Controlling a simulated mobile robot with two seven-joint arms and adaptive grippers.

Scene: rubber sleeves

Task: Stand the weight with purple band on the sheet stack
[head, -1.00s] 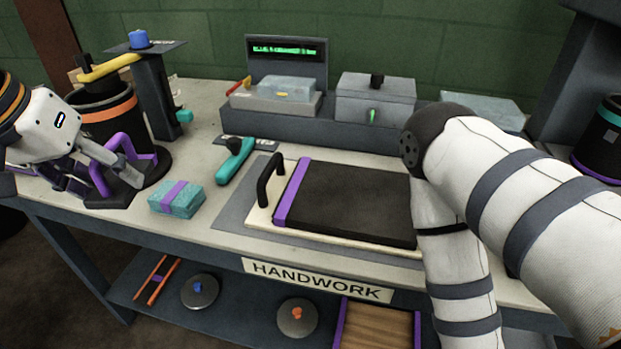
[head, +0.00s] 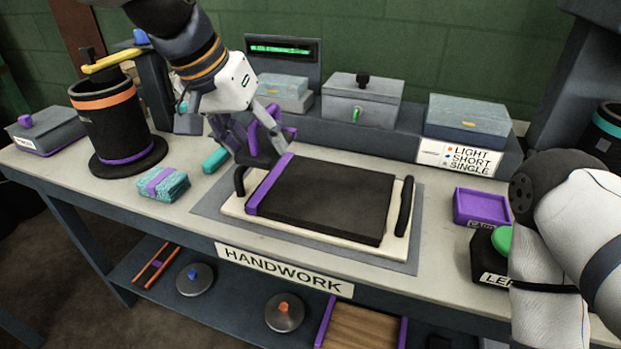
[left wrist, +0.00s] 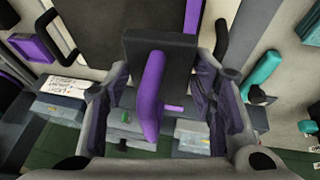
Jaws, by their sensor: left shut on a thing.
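My left gripper (head: 262,140) is shut on a dark weight with purple parts (head: 268,124). It holds the weight by the back left corner of the sheet stack. In the left wrist view the weight (left wrist: 158,48) shows as a dark block with a purple bar between the fingers. The sheet stack (head: 325,200) is a flat black pile with a purple strip along its left edge, lying on a cream board with black handles. The gripper hides part of the weight, and I cannot tell whether it touches the board. My right gripper is out of view.
A teal bundle with a purple band (head: 163,184) lies left of the board. A black drum (head: 113,120) stands at the back left. Grey boxes (head: 362,98) line the raised ledge behind. A purple tray (head: 481,207) and a green button (head: 501,240) are at right.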

